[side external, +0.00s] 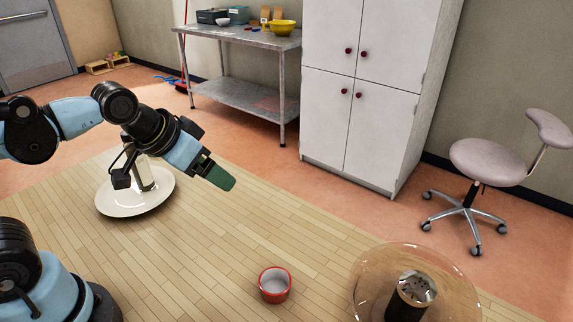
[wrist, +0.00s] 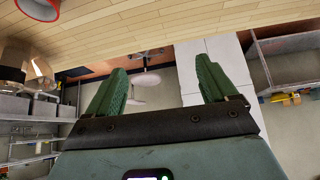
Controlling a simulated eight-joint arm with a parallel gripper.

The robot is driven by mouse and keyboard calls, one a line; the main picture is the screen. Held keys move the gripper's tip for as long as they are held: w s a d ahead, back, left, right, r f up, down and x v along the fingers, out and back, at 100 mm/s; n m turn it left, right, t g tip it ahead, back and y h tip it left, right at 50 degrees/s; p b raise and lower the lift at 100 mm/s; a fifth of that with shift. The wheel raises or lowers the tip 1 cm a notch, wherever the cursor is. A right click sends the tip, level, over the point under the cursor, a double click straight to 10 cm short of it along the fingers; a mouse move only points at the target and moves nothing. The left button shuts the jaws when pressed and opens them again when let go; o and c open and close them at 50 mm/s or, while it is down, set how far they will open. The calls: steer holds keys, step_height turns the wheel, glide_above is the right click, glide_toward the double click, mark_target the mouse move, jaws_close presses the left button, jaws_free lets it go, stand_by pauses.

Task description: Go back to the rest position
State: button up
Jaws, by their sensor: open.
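My gripper (side external: 222,179) is held in the air above the wooden table, pointing forward and down to the right in the side view. In the wrist view its two green fingers (wrist: 162,77) stand wide apart with nothing between them. My arm reaches in from the left. A white plate (side external: 120,204) lies on the table below and behind my wrist. A pale upright object (side external: 145,174) stands on that plate, partly hidden by my wrist.
A red cup (side external: 275,284) stands alone on the table (side external: 215,262). A clear glass plate (side external: 456,264) at the right holds a dark cup (side external: 408,298). Beyond the table are a white cabinet (side external: 345,112), a metal bench (side external: 238,94) and a stool (side external: 487,160).

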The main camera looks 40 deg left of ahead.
steer(key=shift+s+a+f+n, duration=0.2)
steer(key=shift+s+a+f, duration=0.15)
steer(key=shift+a, duration=0.25)
steer(key=shift+s+a+f+n, duration=0.2)
steer(key=shift+s+a, duration=0.2)
steer(key=shift+a, duration=0.15)
